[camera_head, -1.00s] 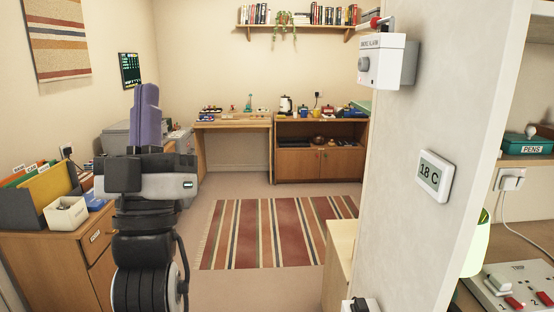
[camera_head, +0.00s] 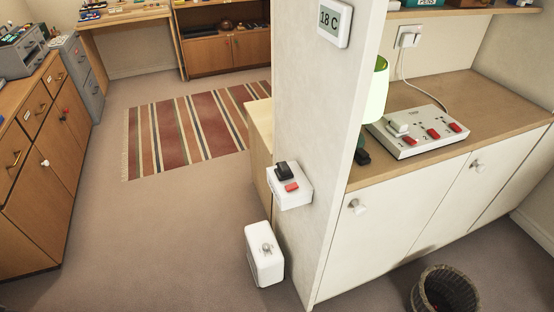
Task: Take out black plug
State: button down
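A black plug (camera_head: 283,171) sits in a white socket box (camera_head: 291,196) on the end of the partition wall. A red switch (camera_head: 292,187) is beside the plug on the top face of the box. On the counter at right lies a white power strip (camera_head: 412,143) with a white plug (camera_head: 397,127) in it and red switches. A small dark object (camera_head: 362,157) lies at the foot of the green lamp; I cannot tell what it is. My gripper is not in view.
The partition wall (camera_head: 315,115) stands at centre. A white box (camera_head: 265,255) is on the floor below the socket. A wicker basket (camera_head: 445,292) is at lower right. A green lamp (camera_head: 377,90) stands on the counter (camera_head: 450,90). Open floor (camera_head: 170,240) lies left of the wall.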

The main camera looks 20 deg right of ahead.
aim_at(283, 171)
jog(key=i+j, duration=0.2)
jog(key=j, duration=0.15)
jog(key=i+j, duration=0.35)
jog(key=j, duration=0.3)
jog(key=i+j, duration=0.2)
jog(key=j, duration=0.15)
jog(key=i+j+z, duration=0.1)
jog(key=z, duration=0.35)
jog(key=j+z, duration=0.3)
jog(key=z, duration=0.15)
jog(key=i+z, duration=0.3)
jog(key=i, duration=0.25)
